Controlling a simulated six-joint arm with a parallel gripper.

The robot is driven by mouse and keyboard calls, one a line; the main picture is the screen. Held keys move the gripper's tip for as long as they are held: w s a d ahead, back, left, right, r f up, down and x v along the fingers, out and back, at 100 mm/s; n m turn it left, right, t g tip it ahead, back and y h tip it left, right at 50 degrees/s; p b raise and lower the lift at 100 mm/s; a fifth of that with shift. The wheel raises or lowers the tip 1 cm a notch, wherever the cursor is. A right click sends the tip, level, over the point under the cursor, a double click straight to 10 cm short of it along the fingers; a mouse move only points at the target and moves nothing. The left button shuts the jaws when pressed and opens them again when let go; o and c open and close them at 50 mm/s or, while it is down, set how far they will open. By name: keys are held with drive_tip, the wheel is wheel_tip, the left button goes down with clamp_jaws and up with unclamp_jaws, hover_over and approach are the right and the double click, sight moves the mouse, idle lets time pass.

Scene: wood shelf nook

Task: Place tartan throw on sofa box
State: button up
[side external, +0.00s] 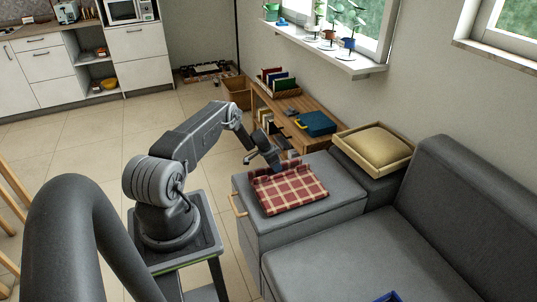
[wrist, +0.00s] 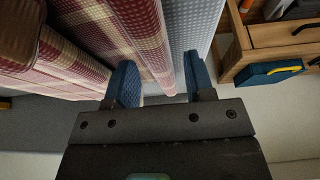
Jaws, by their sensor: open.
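The red-and-cream tartan throw (side external: 290,190) lies folded on top of the grey upholstered sofa box (side external: 335,178), with a raised, bunched edge on its far left side. My gripper (side external: 272,162) is just above that far edge. In the wrist view my gripper (wrist: 160,82) is open, with its two blue finger pads apart. Folds of the tartan throw (wrist: 135,35) show beside and between the fingers, with grey patterned fabric (wrist: 198,25) to their right. I cannot tell whether the fingers touch the cloth.
A grey sofa (side external: 385,250) adjoins the box at right. A tray with a tan cushion (side external: 375,148) stands behind it. A wooden desk with a blue case (side external: 317,123) is beyond my gripper; the case shows at right in the wrist view (wrist: 265,73).

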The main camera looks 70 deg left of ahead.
drive_tip(key=v, duration=1)
drive_tip(key=w+d+r, duration=0.4)
drive_tip(key=d+r, duration=0.2)
drive_tip(key=r, duration=0.4)
drive_tip(key=w+d+r, duration=0.3)
drive_tip(key=d+r, duration=0.4)
drive_tip(key=r, duration=0.2)
drive_tip(key=s+d+r+m+h, duration=0.1)
drive_tip(key=d+r, duration=1.1)
drive_tip(key=s+d+r, duration=0.5)
drive_tip(key=d, duration=0.3)
drive_tip(key=s+d+r, duration=0.2)
drive_tip(key=s+d, duration=0.4)
drive_tip(key=s, duration=0.4)
drive_tip(key=s+d+r+n+t+y, duration=0.1)
drive_tip(key=s+d+r, duration=0.1)
drive_tip(key=s+d, duration=0.5)
drive_tip(key=s, duration=0.3)
drive_tip(key=shift+d, duration=0.15)
drive_tip(key=shift+s, duration=0.15)
